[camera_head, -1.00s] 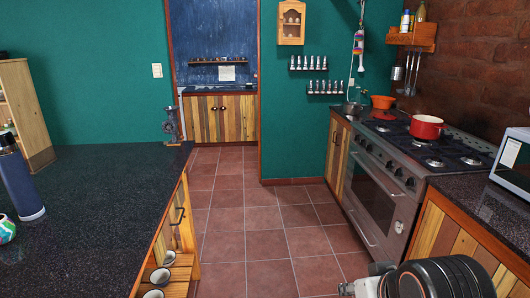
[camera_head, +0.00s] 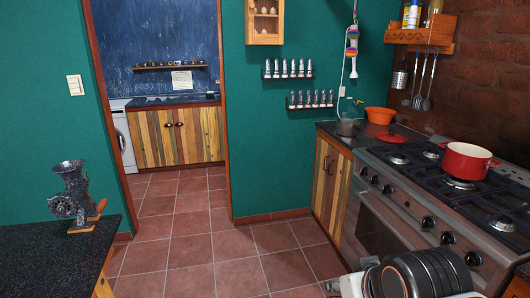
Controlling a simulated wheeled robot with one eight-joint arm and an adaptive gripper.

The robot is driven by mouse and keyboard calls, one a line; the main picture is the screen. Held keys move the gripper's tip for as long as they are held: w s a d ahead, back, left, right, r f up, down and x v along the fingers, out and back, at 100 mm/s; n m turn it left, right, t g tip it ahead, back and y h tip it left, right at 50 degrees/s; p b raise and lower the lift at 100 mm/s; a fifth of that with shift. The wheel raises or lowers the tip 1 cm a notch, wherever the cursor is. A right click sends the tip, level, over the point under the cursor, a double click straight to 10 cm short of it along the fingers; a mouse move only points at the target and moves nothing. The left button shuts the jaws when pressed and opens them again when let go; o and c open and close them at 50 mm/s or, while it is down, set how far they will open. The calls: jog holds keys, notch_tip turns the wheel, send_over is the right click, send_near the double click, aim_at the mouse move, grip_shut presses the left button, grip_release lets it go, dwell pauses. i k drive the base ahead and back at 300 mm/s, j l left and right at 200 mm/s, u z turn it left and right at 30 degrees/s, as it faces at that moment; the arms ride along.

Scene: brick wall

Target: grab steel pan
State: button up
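A small grey steel pan (camera_head: 348,128) stands on the dark counter (camera_head: 335,131) in the back corner, left of the stove. It is small in the picture and its far side is hard to make out. Part of my arm, with black ribbed rings and a pale section, shows at the bottom right, well in front of the pan. My gripper's fingers do not show, so whether they are open or shut is hidden.
A red pot (camera_head: 466,161) sits on the stove (camera_head: 425,210). A black counter (camera_head: 60,255) with a metal grinder (camera_head: 74,194) is at left. The tiled floor (camera_head: 190,255) between is clear.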

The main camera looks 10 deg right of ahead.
aim_at(343, 128)
jog(key=i+z, duration=0.2)
jog(key=i, duration=0.65)
jog(key=i+j+z, duration=0.2)
jog(key=i, duration=0.65)
jog(key=i+l+z, duration=0.1)
jog(key=i+z, duration=0.5)
jog(key=z, duration=0.2)
jog(key=i+j+z, duration=0.1)
jog(key=i+z, duration=0.15)
jog(key=z, duration=0.15)
jog(key=i+j+z, duration=0.2)
jog(key=z, duration=0.2)
jog(key=i, duration=0.1)
